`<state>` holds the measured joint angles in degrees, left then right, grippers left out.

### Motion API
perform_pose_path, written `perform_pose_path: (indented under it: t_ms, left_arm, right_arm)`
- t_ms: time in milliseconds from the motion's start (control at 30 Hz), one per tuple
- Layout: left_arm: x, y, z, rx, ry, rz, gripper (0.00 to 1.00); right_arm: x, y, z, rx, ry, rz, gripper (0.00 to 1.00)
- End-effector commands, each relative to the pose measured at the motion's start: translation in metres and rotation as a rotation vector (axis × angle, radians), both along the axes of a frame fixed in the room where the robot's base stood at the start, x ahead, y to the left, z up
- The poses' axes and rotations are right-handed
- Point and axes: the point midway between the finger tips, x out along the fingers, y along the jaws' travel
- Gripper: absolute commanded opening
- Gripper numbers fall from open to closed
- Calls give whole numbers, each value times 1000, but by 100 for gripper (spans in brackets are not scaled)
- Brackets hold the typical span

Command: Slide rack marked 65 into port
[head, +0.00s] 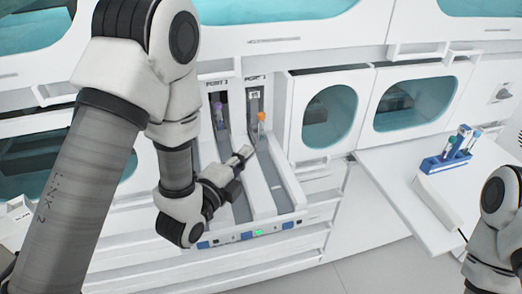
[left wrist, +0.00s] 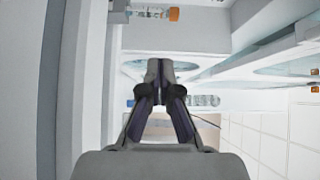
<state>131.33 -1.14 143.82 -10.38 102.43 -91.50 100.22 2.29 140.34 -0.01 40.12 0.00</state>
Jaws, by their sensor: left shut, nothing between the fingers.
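Two lanes run back to two port openings in the head view. The left lane (head: 238,207) leads to the port labelled PORT 1 (head: 217,83), where a purple-capped tube (head: 219,112) stands. The right lane (head: 283,182) leads to the other port, where an orange-capped tube (head: 261,118) stands. A tube with an orange cap (left wrist: 173,14) also shows at the top of the left wrist view. No mark 65 is legible. My left gripper (head: 247,152) is shut and empty above the lanes; its closed fingers (left wrist: 159,66) show in the left wrist view.
A blue rack (head: 445,163) with several tubes stands on the white side shelf (head: 395,175) at the right, beside a white box (head: 440,200). A green light (head: 258,232) shows on the front edge of the lanes. My right arm shows at the right edge, its gripper out of frame.

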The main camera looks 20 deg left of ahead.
Motion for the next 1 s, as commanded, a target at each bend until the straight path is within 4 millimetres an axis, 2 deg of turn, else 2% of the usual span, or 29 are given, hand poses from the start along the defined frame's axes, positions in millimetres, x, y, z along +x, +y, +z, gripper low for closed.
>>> perform_pose_path:
  t_ms: [33, 200, 333, 500, 800, 1000]
  left_arm:
    - [9, -2, 0, 2, -5, -1, 0]
    - [45, -9, 3, 2, -2, 0, 0]
    - [64, -13, 2, 1, -1, 0, 0]
    - [74, -14, 1, 0, 0, 1, 0]
    - [75, -13, 0, -1, 0, 1, 0]
    - [101, 5, -1, -4, -3, 4, 0]
  right_arm:
    - [-1, 0, -4, 0, 1, 0, 60]
    - [0, 0, 6, 0, -1, 0, 60]
    - [0, 0, 8, 0, -1, 0, 60]
    - [0, 0, 9, 0, 0, 0, 60]
    - [0, 0, 8, 0, 0, 0, 60]
    - [0, 0, -1, 0, 0, 0, 60]
